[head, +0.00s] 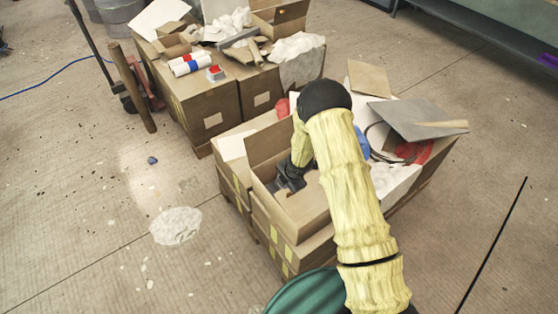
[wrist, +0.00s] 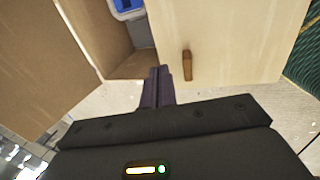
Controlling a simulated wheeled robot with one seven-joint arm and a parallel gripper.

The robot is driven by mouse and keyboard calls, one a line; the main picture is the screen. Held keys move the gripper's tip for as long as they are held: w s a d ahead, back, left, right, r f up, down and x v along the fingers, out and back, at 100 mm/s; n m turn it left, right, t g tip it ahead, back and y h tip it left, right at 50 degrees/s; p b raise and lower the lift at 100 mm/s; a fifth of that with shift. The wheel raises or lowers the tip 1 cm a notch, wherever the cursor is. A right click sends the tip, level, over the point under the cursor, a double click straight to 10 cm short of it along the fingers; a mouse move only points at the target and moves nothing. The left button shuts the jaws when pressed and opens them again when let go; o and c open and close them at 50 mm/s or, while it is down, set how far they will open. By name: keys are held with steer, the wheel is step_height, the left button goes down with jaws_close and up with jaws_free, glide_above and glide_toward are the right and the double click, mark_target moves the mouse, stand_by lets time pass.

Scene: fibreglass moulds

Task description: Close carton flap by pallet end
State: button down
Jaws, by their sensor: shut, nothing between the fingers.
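An open carton (head: 262,207) sits on top of the stacked cartons at the near end of the pallet load. One of its flaps (head: 268,142) stands raised at the back left. My gripper (head: 287,181) is at the carton's opening, and my arm covers the carton's right part. In the wrist view my gripper's fingers (wrist: 159,72) are together and empty. A brown cardboard panel (wrist: 40,60) fills the left there. A pale panel (wrist: 235,30) with a small brown strip (wrist: 187,65) lies just right of the fingertips. I cannot tell whether the fingers touch it.
Another carton stack (head: 210,100) with rolls and scraps stands behind to the left. A grey board (head: 415,118) and red material (head: 413,151) lie on the load right of my arm. A brown post (head: 134,90) and a pallet jack stand at upper left. The left floor is mostly clear.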

step_height(320, 180, up, 3)
steer(key=shift+d+p, duration=0.15)
steer(key=shift+p, duration=0.75)
steer(key=w+a+r+p, duration=0.1)
steer(key=w+a+r, duration=0.3)
steer(key=w+r, duration=0.1)
steer(key=shift+w+r+p, duration=0.2)
steer(key=shift+r+p, duration=0.1)
steer(key=shift+r, duration=0.55)
steer(key=shift+a, duration=0.1)
steer(key=s+d+r+g+b, duration=0.1)
steer(key=s+d+r+b, duration=0.1)
steer(key=s+d+b, duration=0.1)
steer(key=s+d+r+h+b, duration=0.1)
steer(key=s+d+r+b, duration=0.2)
steer(key=s+b, duration=0.3)
steer(key=shift+s+d+g+b, duration=0.15)
steer(key=shift+d+g+b, duration=0.25)
steer(key=shift+d+b, duration=0.1)
steer(key=shift+a+f, duration=0.1)
